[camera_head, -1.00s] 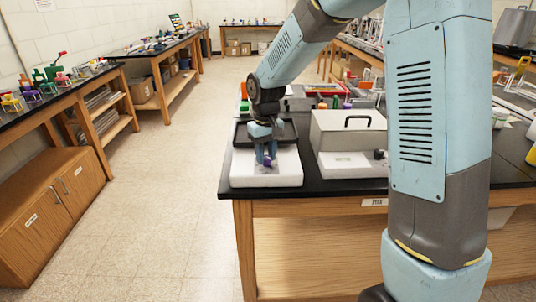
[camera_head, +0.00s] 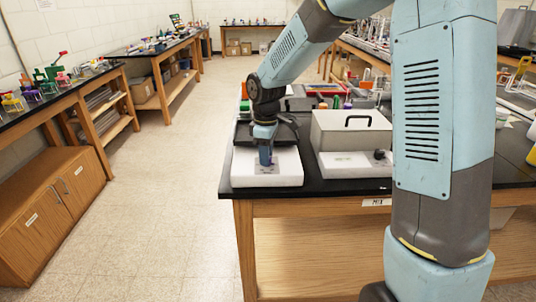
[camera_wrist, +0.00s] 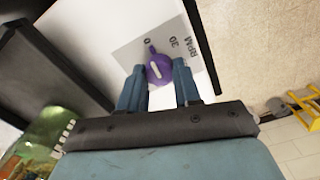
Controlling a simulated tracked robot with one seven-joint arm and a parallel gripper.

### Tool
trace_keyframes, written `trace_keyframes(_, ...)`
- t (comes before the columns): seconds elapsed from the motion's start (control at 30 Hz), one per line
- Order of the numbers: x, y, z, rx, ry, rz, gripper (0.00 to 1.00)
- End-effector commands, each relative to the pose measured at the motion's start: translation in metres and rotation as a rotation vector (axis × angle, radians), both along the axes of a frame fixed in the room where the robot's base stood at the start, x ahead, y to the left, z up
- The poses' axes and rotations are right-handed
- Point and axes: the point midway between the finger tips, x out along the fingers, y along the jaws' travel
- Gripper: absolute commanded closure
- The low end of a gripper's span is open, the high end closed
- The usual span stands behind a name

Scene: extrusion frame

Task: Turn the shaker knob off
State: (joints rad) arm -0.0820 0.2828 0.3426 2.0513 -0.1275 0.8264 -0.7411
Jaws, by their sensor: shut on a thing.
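The shaker (camera_head: 250,180) is a white box with a dark tray behind its front panel, at the near left corner of the black bench. Its purple knob (camera_wrist: 159,69) sits on a grey panel (camera_wrist: 135,54) marked 0, 30 and RPM. The knob's narrow tip points at the 0 mark in the wrist view. My gripper (camera_wrist: 159,87) is shut on the knob, with one blue finger at each side. In the head view my gripper (camera_head: 265,163) reaches down to the front panel and hides most of the knob.
A white box-shaped device (camera_head: 350,130) with a black handle and its own dark knob stands close to the right on the same bench. Bottles and coloured racks stand behind. The floor (camera_head: 165,220) left of the bench is clear.

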Motion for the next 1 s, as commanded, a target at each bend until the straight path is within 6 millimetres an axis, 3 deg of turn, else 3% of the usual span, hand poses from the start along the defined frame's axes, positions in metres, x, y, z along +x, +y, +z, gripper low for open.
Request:
trace_keyframes(0.63, -0.0015, -0.0031, -0.0024, -0.005, 0.007, 0.05, 0.98)
trace_keyframes(0.67, -0.0014, -0.0031, -0.0024, -0.005, 0.007, 0.05, 0.66)
trace_keyframes(0.9, -0.0007, -0.0019, -0.0012, -0.002, 0.004, 0.05, 0.43)
trace_keyframes(1.0, -0.0005, -0.0014, -0.0009, -0.002, 0.003, 0.05, 0.42)
